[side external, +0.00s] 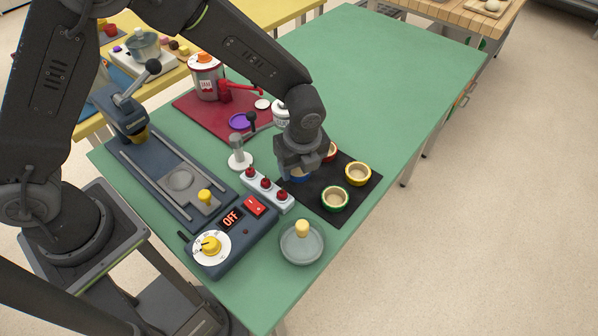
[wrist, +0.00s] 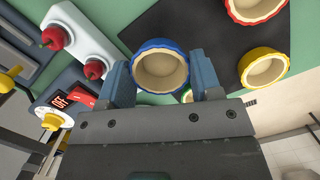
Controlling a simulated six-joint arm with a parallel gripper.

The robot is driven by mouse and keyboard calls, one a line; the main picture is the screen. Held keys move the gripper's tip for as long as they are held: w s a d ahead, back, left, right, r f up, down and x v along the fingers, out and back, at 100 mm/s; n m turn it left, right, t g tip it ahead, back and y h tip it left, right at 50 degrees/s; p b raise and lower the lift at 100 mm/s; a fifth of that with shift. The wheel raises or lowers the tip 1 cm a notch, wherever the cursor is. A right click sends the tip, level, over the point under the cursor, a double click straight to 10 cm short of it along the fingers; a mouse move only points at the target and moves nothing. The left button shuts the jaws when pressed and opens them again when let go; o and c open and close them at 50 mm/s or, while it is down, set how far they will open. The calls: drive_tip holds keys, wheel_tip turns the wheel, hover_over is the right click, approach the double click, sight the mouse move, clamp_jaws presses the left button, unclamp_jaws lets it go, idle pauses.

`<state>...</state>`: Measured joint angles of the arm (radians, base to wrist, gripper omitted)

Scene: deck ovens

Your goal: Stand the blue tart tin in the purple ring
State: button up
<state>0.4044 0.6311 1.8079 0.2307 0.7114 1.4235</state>
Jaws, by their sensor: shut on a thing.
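The blue tart tin (wrist: 160,67) has a fluted blue rim and a pale inside. It sits between the two fingers of my gripper (wrist: 163,82), which is shut on it. In the side view my gripper (side external: 297,166) is over the black mat's left part, and only a bit of the blue tin (side external: 300,177) shows beneath it. I cannot tell whether the tin touches the mat. The purple ring (side external: 239,121) lies flat on the red board, behind and left of my gripper, apart from it.
The black mat (side external: 310,198) also holds red, yellow (side external: 358,173) and green (side external: 334,198) tins. Left of it are a block with red knobs (side external: 267,188) and a grey-and-white stand (side external: 239,158). A red-and-white machine (side external: 206,75) stands on the red board (side external: 190,104). The green table's far right is clear.

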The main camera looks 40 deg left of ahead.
wheel_tip(320, 180, up, 12)
drive_tip(key=n, duration=0.5)
hover_over(240, 121)
drive_tip(key=shift+g, duration=0.4)
drive_tip(key=shift+d+f, duration=0.15)
drive_tip(key=shift+f, duration=3.1)
drive_tip(key=shift+d+f, duration=0.1)
drive_tip(key=shift+f, duration=3.15)
drive_tip(key=shift+f, duration=0.55)
drive_tip(key=o, duration=0.6)
drive_tip(key=shift+o, duration=0.2)
